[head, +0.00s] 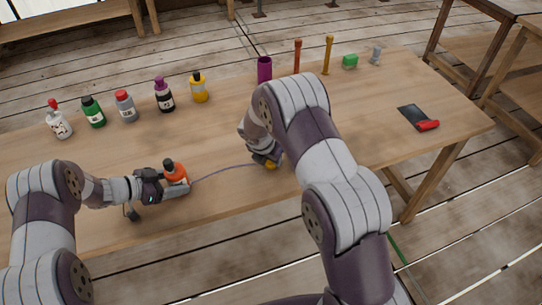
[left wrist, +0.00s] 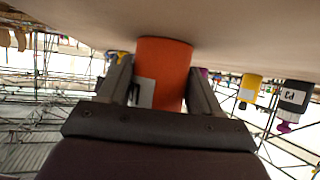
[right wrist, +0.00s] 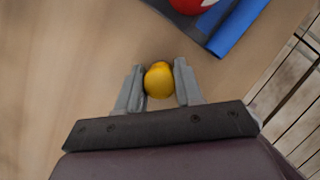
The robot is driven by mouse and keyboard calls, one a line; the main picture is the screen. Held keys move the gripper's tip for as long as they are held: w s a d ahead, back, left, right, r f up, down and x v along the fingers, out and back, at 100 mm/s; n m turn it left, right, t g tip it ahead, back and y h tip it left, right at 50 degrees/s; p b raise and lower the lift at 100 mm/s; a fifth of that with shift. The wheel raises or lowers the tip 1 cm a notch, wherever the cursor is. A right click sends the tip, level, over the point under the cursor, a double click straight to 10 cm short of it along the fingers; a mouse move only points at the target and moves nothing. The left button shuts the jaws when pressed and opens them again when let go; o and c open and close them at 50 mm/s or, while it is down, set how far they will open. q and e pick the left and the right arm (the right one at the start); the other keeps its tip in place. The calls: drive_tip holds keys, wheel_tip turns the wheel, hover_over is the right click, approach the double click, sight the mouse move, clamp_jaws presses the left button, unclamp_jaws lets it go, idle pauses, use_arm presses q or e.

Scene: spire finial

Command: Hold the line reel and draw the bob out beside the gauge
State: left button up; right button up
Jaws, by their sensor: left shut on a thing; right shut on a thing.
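The line reel (head: 177,174), an orange cylinder with a dark top, stands near the table's front edge at left. My left gripper (head: 163,183) is shut on it; the left wrist view shows the orange body (left wrist: 163,72) between both fingers. A thin purple line (head: 225,170) runs from the reel to the right. The yellow bob (head: 271,166) is at its other end, low by the table. My right gripper (head: 268,158) is shut on the bob, which shows between the fingertips in the right wrist view (right wrist: 158,80). I cannot tell which thing is the gauge.
Several bottles (head: 125,106) stand at the back left. A purple cup (head: 264,69), upright sticks (head: 327,55) and a green block (head: 350,61) stand behind my right arm. A dark flat piece (head: 411,114) with a red thing (head: 428,125) lies at right. The middle table is clear.

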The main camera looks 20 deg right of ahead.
drive_tip(key=o, duration=1.1)
use_arm(q)
drive_tip(key=o, duration=0.9)
use_arm(e)
drive_tip(key=v, duration=1.2)
